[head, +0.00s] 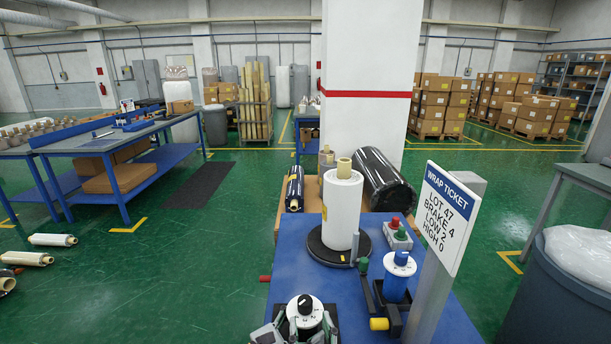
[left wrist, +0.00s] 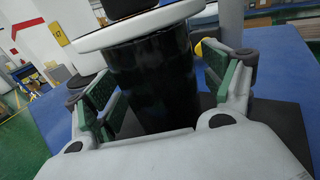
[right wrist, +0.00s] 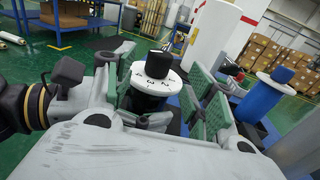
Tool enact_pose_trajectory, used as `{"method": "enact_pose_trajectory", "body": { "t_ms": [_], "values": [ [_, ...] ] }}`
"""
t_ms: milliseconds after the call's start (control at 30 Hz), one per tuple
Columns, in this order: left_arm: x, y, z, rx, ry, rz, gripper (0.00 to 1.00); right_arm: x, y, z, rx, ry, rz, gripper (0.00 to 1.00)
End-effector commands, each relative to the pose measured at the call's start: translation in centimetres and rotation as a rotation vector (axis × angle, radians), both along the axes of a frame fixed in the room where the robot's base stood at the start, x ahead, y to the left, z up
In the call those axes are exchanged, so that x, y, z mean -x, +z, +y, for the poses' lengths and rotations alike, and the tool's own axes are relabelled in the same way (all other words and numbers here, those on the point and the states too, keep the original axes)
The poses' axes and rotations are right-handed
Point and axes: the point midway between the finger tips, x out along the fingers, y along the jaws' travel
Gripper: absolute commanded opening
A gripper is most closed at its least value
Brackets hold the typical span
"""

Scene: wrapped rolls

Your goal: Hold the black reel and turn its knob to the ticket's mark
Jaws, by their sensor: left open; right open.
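The black reel (left wrist: 155,85) stands upright, with a white marked dial (head: 304,314) and black knob (head: 304,301) on top. The knob also shows in the right wrist view (right wrist: 158,62); the dial marks are too small to read surely. My left gripper (left wrist: 162,95) is open, its green-padded fingers on either side of the reel body; contact is unclear. My right gripper (right wrist: 158,90) is open, its fingers on either side of the dial and knob, apart from the knob. The wrap ticket (head: 441,217) reads LOT 47, BRAKE 4, LOW 2, HIGH 0.
A blue reel (head: 396,283) with a similar dial stands to the right on the blue table (head: 335,281). Behind are a white wrapped roll (head: 341,212) and a red-and-green button box (head: 397,236). The ticket post (head: 437,280) rises at the right, beside a grey bin (head: 556,300).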

Motion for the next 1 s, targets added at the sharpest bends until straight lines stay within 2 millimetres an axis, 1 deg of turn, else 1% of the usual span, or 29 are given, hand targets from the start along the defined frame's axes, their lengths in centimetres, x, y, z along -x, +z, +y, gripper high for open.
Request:
{"method": "enact_pose_trajectory", "body": {
  "t_ms": [167, 367, 567, 1000],
  "values": [
    [0.0, 0.1, 0.0, 0.001, 0.000, -0.001, 0.83, 0.0, 0.0, 0.0, 0.000, 0.000, 0.000, 0.55],
    [0.5, 0.1, 0.7, 0.001, 0.000, -0.001, 0.83, 0.0, 0.0, 0.0, 0.000, 0.000, 0.000, 0.55],
    [1.6, 0.0, 2.4, 0.000, 0.001, 0.000, 0.83, 0.0, 0.0, 0.0, 0.000, 0.000, 0.000, 0.55],
    [4.7, -0.1, 7.0, -0.001, 0.000, 0.003, 0.83, 0.0, 0.0, 0.0, 0.000, 0.000, 0.000, 0.55]
  ]
}}
